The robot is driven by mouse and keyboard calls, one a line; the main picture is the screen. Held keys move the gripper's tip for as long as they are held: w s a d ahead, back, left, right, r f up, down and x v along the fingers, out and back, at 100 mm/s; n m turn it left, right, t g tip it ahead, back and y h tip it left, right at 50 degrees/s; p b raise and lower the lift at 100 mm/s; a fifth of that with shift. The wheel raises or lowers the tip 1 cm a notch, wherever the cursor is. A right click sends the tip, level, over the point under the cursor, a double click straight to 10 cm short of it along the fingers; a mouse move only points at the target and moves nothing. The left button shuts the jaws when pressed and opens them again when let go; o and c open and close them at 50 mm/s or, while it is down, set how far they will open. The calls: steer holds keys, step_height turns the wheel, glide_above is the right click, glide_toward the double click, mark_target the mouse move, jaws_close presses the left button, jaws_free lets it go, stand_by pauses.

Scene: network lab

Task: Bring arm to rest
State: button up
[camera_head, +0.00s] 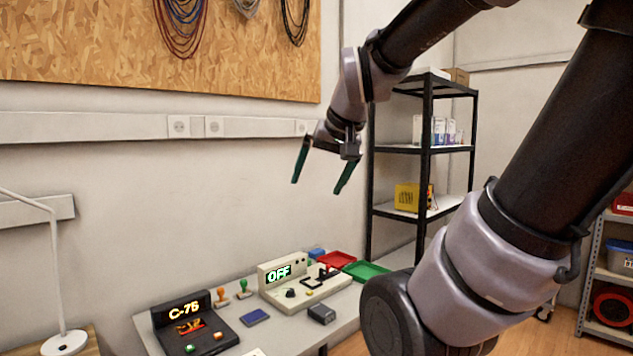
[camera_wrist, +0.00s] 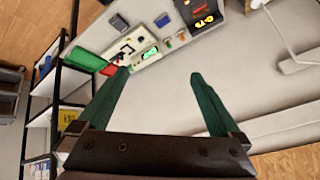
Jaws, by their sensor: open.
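My gripper (camera_head: 322,172) is raised in the air above the table, in front of the wall, with its two green fingers apart and pointing down. Nothing is between the fingers. The wrist view also shows the open gripper (camera_wrist: 160,95), with the table and its devices beyond the fingers. My arm runs from the upper right of the head view and is bent.
The table (camera_head: 240,300) holds a device reading OFF (camera_head: 285,280), a device reading C-76 (camera_head: 195,325), a red tray (camera_head: 335,260) and a green tray (camera_head: 367,271). A black shelf (camera_head: 425,150) stands right of my gripper. A white lamp (camera_head: 62,300) is at left.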

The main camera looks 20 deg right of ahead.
steer(key=shift+g+y, duration=0.3)
steer(key=shift+y, duration=0.3)
steer(key=s+a, duration=0.1)
steer(key=s, duration=0.2)
steer(key=s+a, duration=0.1)
steer(key=shift+s+a+r, duration=0.1)
steer(key=shift+s+a, duration=0.15)
steer(key=shift+a, duration=0.1)
